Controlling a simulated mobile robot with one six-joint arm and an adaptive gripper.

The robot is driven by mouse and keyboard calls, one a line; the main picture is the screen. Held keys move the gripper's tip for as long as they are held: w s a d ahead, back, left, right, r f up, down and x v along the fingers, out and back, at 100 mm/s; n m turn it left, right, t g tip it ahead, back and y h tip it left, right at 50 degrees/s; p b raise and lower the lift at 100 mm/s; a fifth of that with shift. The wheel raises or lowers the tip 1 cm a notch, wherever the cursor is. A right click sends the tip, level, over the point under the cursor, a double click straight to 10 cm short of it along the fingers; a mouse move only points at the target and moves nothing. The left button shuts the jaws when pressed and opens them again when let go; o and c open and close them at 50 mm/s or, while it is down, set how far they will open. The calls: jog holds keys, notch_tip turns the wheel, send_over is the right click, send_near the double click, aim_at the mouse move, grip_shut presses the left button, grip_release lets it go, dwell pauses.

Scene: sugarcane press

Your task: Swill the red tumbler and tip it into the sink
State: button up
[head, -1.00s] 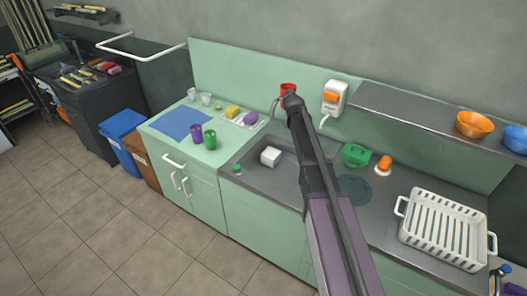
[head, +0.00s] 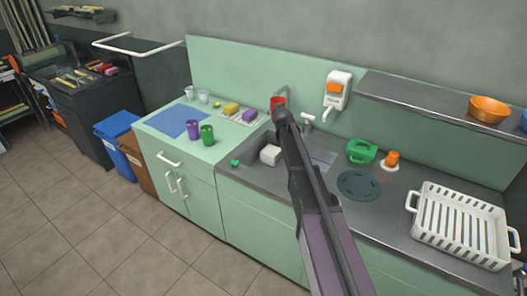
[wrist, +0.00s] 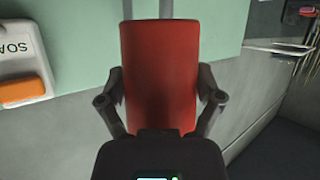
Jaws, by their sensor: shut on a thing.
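The red tumbler (head: 277,102) is held up over the back of the sink, in front of the tap (head: 285,90). My gripper (head: 281,113) is shut on it, and my arm hides part of it in the head view. In the wrist view the red tumbler (wrist: 160,75) fills the middle, with a finger of my gripper (wrist: 160,95) on each side. Its mouth and inside do not show, so I cannot tell what it holds. The sink (head: 322,157) lies below, partly hidden by my arm. A white block (head: 270,154) is at its left part.
A soap dispenser (head: 337,90) hangs on the wall; it also shows in the wrist view (wrist: 25,75). Purple (head: 193,132) and green (head: 207,134) cups stand on the left counter. A green jug (head: 361,151), an orange object (head: 392,158) and a white rack (head: 462,225) are right.

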jog(key=w+a+f+b, duration=0.1)
jog(key=a+f+b, duration=0.2)
jog(key=f+b, duration=0.6)
jog(key=w+a+f+b, duration=0.1)
jog(key=a+f+b, duration=0.2)
jog(key=f+b, duration=0.5)
jog(key=shift+a+f+b, duration=0.15)
jog(key=shift+f+b, duration=0.2)
jog(key=shift+f, duration=0.45)
jog(key=shift+r+m, duration=0.1)
jog(key=shift+m, duration=0.2)
jog(key=m+y, duration=0.1)
jog(key=m, duration=0.1)
jog(key=d+m+t+y+b, duration=0.1)
jog(key=d+m+y+b, duration=0.1)
jog(key=m, duration=0.1)
jog(key=shift+s+d+r+m+t+y, duration=0.2)
jog(key=shift+d+m+t+y, duration=0.1)
jog(key=shift+t+y, duration=0.1)
jog(key=shift+b, duration=0.35)
jog(key=shift+w+f+m+t+y+b, duration=0.1)
jog(key=shift+f+m+t+y+b, duration=0.15)
jog(key=shift+m+b, duration=0.55)
jog(key=shift+r, duration=0.1)
